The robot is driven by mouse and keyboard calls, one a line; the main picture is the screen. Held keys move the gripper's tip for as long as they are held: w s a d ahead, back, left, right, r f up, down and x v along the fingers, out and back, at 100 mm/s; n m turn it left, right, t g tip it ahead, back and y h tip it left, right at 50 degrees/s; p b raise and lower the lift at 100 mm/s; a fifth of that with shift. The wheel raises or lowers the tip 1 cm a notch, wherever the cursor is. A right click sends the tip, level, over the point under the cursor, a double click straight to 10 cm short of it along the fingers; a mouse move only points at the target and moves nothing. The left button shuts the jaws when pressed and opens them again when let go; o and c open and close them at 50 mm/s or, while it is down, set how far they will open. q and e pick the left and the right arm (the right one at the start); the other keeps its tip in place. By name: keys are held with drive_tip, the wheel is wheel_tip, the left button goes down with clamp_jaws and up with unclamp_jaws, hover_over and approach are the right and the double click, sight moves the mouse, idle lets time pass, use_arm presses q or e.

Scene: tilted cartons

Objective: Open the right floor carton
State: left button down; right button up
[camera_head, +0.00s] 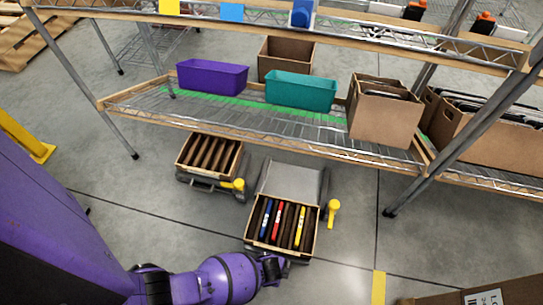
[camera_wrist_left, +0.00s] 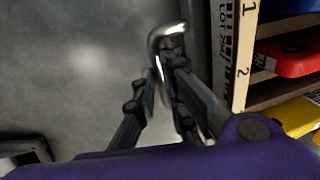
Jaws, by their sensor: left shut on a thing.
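The right floor carton (camera_head: 250,233) sits on the floor below the shelf, its top uncovered, showing dark files with blue, red and yellow items among them. A flat grey panel (camera_head: 292,178) extends behind it, and a yellow handle (camera_head: 333,212) stands at its right. My left gripper (camera_head: 276,268) is at the carton's front edge. In the left wrist view, its fingers (camera_wrist_left: 172,85) are shut on a shiny metal handle (camera_wrist_left: 166,32), beside the marked carton wall (camera_wrist_left: 240,60). The handle's lower part is hidden by the fingers. My right gripper is not in view.
The left floor carton (camera_head: 182,160), holding brown files, stands at the back left with a yellow handle (camera_head: 237,185). The wire shelf (camera_head: 215,112) and its posts stand behind. A cardboard box (camera_head: 500,292) is at bottom right. Floor between is clear.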

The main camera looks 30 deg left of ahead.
use_arm(q)
drive_tip(key=c, duration=1.9)
unclamp_jaws()
drive_tip(key=shift+o, duration=0.2)
wheel_tip(320, 180, up, 12)
drive_tip(key=s, duration=0.2)
drive_tip(key=shift+s+d, duration=0.15)
drive_tip(key=shift+d, duration=0.15)
drive_tip(key=shift+s+f, duration=0.1)
drive_tip(key=shift+f, duration=0.05)
